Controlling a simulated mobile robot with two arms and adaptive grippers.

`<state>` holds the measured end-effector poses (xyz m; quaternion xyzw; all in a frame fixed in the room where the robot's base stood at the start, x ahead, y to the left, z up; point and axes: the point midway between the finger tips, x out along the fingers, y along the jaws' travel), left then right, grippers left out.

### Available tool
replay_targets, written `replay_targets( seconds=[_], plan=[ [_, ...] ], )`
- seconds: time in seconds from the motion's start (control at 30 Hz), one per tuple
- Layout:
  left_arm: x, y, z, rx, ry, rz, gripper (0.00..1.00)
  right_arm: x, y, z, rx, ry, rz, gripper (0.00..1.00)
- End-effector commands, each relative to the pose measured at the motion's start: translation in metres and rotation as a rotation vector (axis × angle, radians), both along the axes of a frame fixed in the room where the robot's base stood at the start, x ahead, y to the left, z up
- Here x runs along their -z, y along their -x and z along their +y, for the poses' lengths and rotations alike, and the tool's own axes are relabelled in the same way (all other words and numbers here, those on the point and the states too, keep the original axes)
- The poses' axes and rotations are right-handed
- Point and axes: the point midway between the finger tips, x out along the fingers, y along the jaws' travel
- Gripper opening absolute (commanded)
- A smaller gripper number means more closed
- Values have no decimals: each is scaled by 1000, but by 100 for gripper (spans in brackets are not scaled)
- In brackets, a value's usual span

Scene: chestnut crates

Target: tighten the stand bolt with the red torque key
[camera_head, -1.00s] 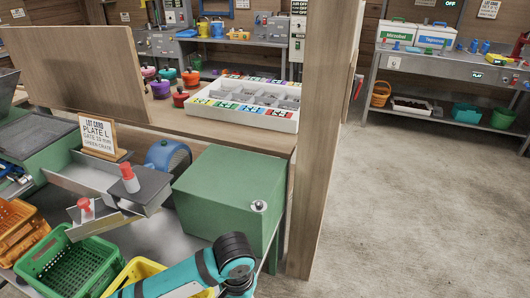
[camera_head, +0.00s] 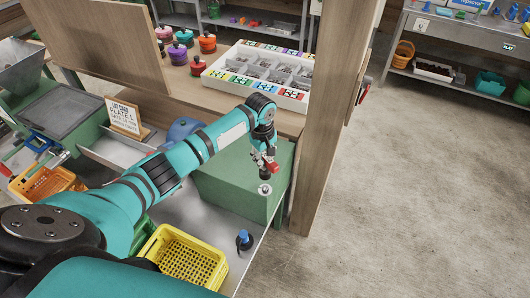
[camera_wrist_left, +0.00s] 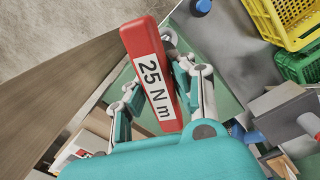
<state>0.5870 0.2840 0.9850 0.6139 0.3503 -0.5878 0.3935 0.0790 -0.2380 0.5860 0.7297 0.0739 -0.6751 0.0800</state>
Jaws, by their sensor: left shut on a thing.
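My left gripper (camera_head: 267,158) is shut on the red torque key (camera_head: 272,167). In the left wrist view, the key (camera_wrist_left: 150,80) is a red bar marked "25 N m" between the fingers. The key's dark lower end is just above the stand bolt (camera_head: 265,188), a small silver round head on top of the green stand (camera_head: 233,180). In the head view they look slightly apart, but I cannot tell the exact gap. My right gripper is not in view.
A wooden post (camera_head: 338,110) rises right of the stand. Behind are a white compartment tray (camera_head: 213,83) and several coloured knobbed things. A yellow basket (camera_head: 190,262) and a blue-topped item (camera_head: 244,240) are in front. A card (camera_head: 124,117) reads "PLATE L".

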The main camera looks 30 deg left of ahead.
Motion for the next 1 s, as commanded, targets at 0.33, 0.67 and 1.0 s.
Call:
replay_targets(
  seconds=[0.33,0.67,1.0],
  plan=[
    [-1,0,-1,3,2,-1,0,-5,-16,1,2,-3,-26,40],
    [22,1,-1,3,3,-4,0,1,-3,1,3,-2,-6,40],
    [51,1,-1,3,3,-5,0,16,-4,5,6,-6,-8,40]
  ],
)
